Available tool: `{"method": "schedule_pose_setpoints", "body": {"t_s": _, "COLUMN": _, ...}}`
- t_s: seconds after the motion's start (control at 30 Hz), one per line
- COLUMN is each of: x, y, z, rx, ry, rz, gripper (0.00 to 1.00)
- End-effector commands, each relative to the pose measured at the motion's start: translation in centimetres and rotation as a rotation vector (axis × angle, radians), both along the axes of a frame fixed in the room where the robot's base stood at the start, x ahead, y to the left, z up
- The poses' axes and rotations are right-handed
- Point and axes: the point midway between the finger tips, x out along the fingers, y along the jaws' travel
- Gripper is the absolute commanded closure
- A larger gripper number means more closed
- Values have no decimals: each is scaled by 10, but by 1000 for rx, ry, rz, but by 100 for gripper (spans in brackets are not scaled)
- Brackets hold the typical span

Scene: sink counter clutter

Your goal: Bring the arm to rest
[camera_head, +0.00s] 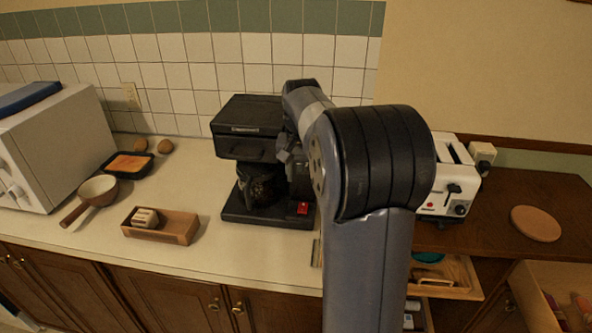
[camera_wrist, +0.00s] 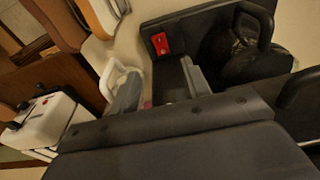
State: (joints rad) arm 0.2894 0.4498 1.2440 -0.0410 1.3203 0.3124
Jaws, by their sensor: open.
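My gripper (camera_head: 287,152) is beside the right side of the black coffee maker (camera_head: 247,115), mostly hidden behind my own arm in the head view. In the wrist view, my gripper (camera_wrist: 158,88) has its two grey fingers apart, with nothing seen held between them. The coffee maker's red switch (camera_wrist: 160,43) shows just beyond the fingers. Whether the fingers touch the coffee maker cannot be told.
A white toaster (camera_head: 447,185) stands right of my arm, near a round wooden board (camera_head: 536,223). A wooden box (camera_head: 160,226), a saucepan (camera_head: 97,190), a black dish (camera_head: 128,164) and a microwave (camera_head: 60,145) stand left. Open drawers (camera_head: 455,278) jut out below right.

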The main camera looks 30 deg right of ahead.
Motion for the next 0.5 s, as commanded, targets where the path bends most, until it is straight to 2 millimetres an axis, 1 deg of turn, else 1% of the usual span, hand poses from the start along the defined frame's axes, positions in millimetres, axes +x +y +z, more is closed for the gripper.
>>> {"method": "schedule_pose_setpoints", "body": {"t_s": 0.27, "x": 0, "y": 0, "z": -3, "rx": 1, "ry": 1, "rz": 0, "gripper": 55}}
{"method": "schedule_pose_setpoints", "body": {"t_s": 0.37, "x": 1, "y": -1, "z": -11, "rx": 1, "ry": 3, "rz": 0, "gripper": 55}}
{"method": "schedule_pose_setpoints", "body": {"t_s": 0.5, "x": 3, "y": -2, "z": -33, "rx": 1, "ry": 5, "rz": 0, "gripper": 55}}
